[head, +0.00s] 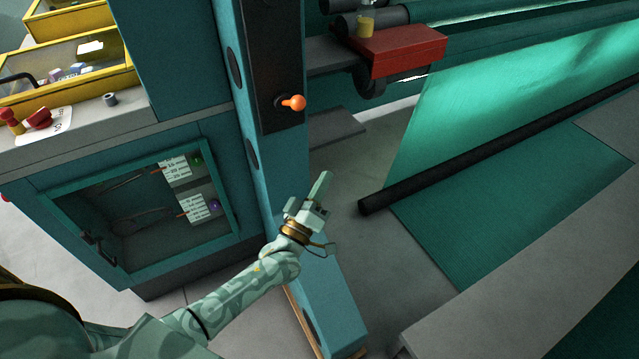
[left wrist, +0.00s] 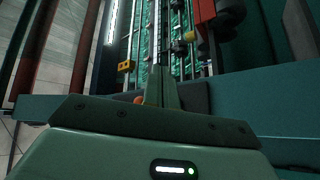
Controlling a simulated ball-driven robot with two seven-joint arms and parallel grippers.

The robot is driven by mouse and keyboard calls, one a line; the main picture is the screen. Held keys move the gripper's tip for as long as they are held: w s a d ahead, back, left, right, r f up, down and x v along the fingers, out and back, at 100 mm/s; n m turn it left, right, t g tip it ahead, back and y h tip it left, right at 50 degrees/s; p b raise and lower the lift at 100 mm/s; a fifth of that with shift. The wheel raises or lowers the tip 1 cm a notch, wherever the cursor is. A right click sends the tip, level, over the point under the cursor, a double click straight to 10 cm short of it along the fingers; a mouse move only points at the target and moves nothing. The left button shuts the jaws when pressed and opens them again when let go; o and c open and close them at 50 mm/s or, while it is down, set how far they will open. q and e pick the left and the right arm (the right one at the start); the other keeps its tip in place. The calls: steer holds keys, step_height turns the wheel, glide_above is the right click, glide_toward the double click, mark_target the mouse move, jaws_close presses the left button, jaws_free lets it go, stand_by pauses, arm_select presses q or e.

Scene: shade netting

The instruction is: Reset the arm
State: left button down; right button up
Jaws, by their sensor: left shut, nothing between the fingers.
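My left arm comes in from the lower left of the head view. Its pale green gripper (head: 321,186) is shut and empty, pointing up in the picture in front of the teal machine column. In the left wrist view the shut fingers (left wrist: 162,87) show at the middle. An orange-knobbed lever (head: 294,102) sits on the dark panel of the column, above the gripper in the head view and apart from it. A bit of orange (left wrist: 138,99) shows beside the fingers in the left wrist view. My right gripper is in neither view.
A teal cabinet (head: 60,188) with a glass door stands left of the column. Yellow trays (head: 110,75) sit on its top. A red block (head: 405,48) is at the upper right. A black bar (head: 480,150) runs by green netting (head: 500,100). Grey floor lies right of the gripper.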

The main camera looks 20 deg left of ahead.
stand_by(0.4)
arm_select(q)
steer(key=s+f+m+g, duration=0.2)
steer(key=f+m+g, duration=0.2)
steer(key=f, duration=0.5)
steer(key=s+f+m+g, duration=0.2)
steer(key=f+m+g, duration=0.15)
steer(key=f, duration=0.65)
steer(key=s+a+f+m+g+y, duration=0.1)
steer(key=s+a+f+m+g, duration=0.2)
steer(key=s+f+g, duration=0.95)
steer(key=s+f, duration=0.3)
steer(key=s, duration=0.8)
steer(key=s+a+f+m+g+y, duration=0.1)
steer(key=s+f, duration=0.3)
steer(key=s, duration=0.8)
steer(key=s+a+f, duration=0.1)
steer(key=s+f, duration=0.4)
steer(key=s, duration=0.7)
steer(key=shift+s+g, duration=0.2)
steer(key=shift+g, duration=0.2)
